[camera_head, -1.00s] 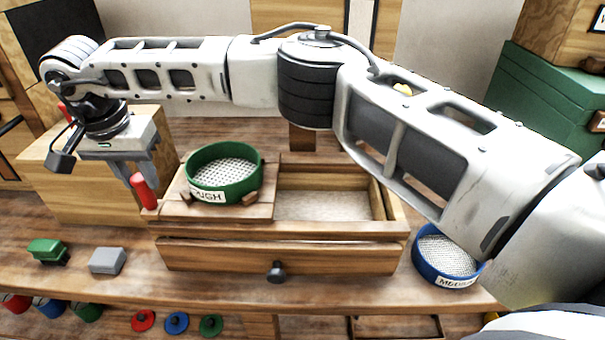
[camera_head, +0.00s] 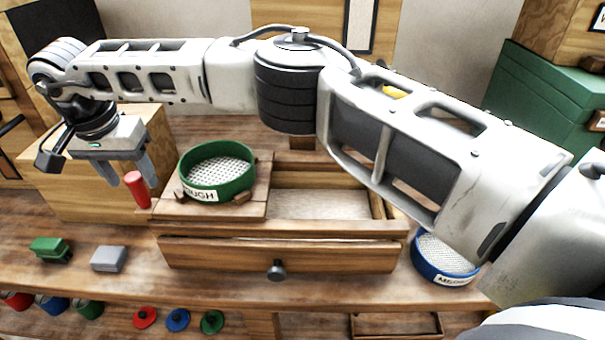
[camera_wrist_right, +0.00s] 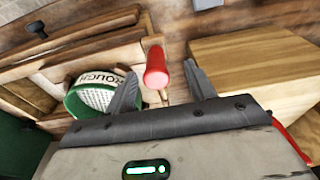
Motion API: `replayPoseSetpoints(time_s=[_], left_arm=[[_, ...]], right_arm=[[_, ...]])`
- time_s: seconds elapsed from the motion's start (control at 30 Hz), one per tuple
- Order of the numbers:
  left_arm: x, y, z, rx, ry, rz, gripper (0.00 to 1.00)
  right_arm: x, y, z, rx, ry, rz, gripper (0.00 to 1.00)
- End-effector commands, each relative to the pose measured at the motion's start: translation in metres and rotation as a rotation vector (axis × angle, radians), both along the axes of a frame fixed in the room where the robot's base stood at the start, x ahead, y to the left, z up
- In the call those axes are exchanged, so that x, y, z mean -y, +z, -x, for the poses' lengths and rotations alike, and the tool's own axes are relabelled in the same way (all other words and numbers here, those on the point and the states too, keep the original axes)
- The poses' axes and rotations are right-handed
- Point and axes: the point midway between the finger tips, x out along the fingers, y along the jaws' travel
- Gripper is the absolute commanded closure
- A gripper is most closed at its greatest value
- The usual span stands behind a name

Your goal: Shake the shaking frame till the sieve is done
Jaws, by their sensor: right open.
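The shaking frame (camera_head: 240,209) is a wooden slide lying across the left part of an open wooden box. A green-rimmed sieve (camera_head: 243,184) labelled ROUGH sits on it, its white mesh showing no visible material. The frame's upright red handle (camera_head: 137,190) stands at its left end. My right gripper (camera_head: 128,180) is open, pointing down at the handle. In the right wrist view the red handle (camera_wrist_right: 155,72) shows between the spread fingers, with no finger seen touching it; the sieve (camera_wrist_right: 95,92) is left of it. My left gripper is out of view.
The box has a drawer front with a dark knob (camera_head: 277,270). A blue sieve (camera_head: 445,262) stands at right, partly behind my right arm. A green block (camera_head: 50,247) and a grey block (camera_head: 108,259) lie at front left. A wooden block (camera_head: 60,170) stands behind my gripper.

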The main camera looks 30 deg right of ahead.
Motion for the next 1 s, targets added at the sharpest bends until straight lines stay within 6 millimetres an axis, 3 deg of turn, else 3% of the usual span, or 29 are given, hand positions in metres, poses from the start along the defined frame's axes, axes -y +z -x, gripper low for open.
replayPoseSetpoints(time_s=[0.77, 1.0], left_arm=[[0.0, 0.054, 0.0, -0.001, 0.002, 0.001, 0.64], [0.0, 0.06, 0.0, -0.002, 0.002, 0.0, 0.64]], right_arm=[[0.0, 0.071, 0.0, -0.002, 0.0, 0.001, 0.45], [0.0, 0.089, 0.001, -0.003, 0.001, 0.001, 0.45]])
